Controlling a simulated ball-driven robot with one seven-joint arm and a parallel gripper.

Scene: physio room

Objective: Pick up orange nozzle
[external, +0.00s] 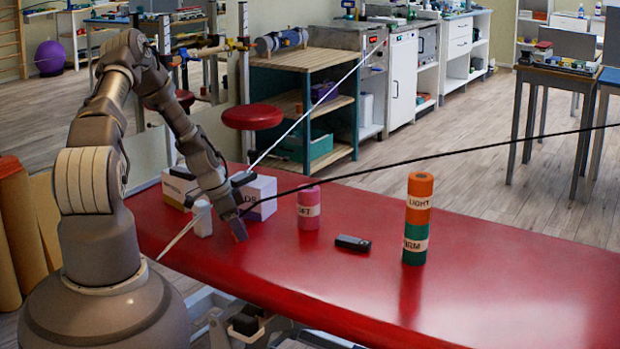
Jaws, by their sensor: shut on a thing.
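My gripper (238,222) is at the left part of the red treatment table, pointing down close to its surface. It is shut on a small reddish-orange piece (239,231) at its fingertips, which looks like the orange nozzle. The fingers hide most of it, and its shape is too small to make out. I cannot tell whether it touches the table.
A white bottle (201,219) and white boxes (258,193) stand close beside and behind my gripper. A pink roll (308,208), a black device (353,243) and an orange roll (419,194) on a green roll (415,243) stand farther right. Thin lines cross above. The table's right is clear.

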